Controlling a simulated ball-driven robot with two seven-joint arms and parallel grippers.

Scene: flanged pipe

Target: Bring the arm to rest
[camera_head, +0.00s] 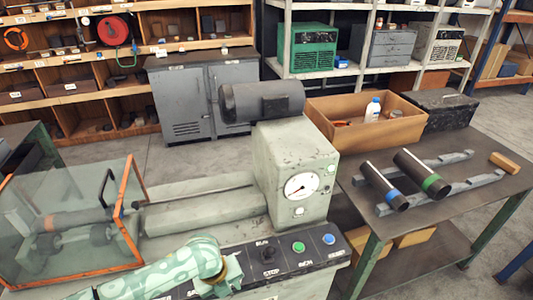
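My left arm comes in from the bottom left, in a pale green and white pattern. It bends down at the front of the machine, over the left part of the dark control panel (285,263). My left gripper (222,285) is at the lower end of this arm, close to the panel near the STOP button; its fingers cannot be made out. I see nothing held in it. My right arm and gripper are not in view.
The grey-green machine (290,165) has a round gauge and a clear guard (75,225) framed in orange. Right, a table (455,215) carries a blue-banded pipe (380,183), a green-banded pipe (418,170), a cardboard box (362,132) and a black case (440,108). Floor shows behind.

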